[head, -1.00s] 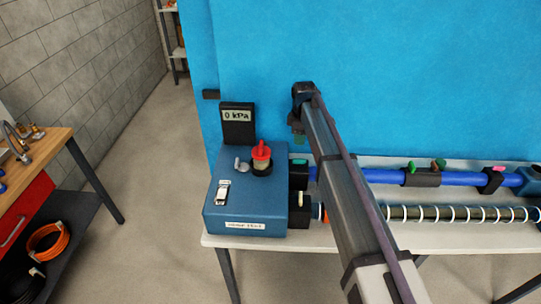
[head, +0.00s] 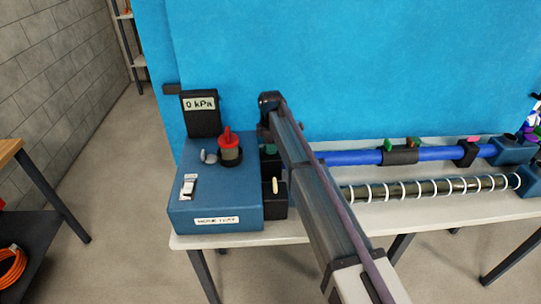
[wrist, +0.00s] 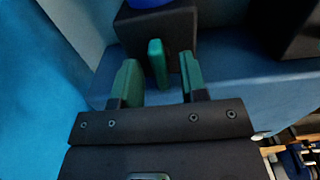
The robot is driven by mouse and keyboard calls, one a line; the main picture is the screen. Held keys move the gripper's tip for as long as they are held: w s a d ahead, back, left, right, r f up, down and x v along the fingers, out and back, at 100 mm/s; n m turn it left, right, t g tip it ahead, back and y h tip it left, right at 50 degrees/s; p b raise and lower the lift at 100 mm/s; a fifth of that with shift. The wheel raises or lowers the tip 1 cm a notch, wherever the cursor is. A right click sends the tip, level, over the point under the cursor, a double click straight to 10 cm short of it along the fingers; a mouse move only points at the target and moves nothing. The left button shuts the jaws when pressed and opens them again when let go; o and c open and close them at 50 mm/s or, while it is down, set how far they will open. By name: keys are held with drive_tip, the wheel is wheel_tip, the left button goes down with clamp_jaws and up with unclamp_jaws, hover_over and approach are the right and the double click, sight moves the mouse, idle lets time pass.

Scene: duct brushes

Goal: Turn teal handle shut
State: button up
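The teal handle (wrist: 157,62) is a small upright lever on a black block (wrist: 155,30) in the wrist view. My gripper (wrist: 158,72) is open, with one green fingertip on each side of the handle. Dark gaps show between the handle and both fingers, wider on the right; I see no contact. In the head view my gripper (head: 268,147) is low over the black fittings at the right side of the blue box; there I cannot tell handle from fingertips.
The blue box (head: 218,190) carries a red-topped knob (head: 229,145), a white switch (head: 189,186) and a gauge (head: 200,108) reading 0 kPa. A cream lever (head: 275,186) is close by. A blue pipe (head: 350,158) and a ringed tube (head: 425,188) run right. A blue sheet (head: 380,60) stands behind.

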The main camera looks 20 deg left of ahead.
drive_tip(key=shift+c, duration=0.3)
clamp_jaws()
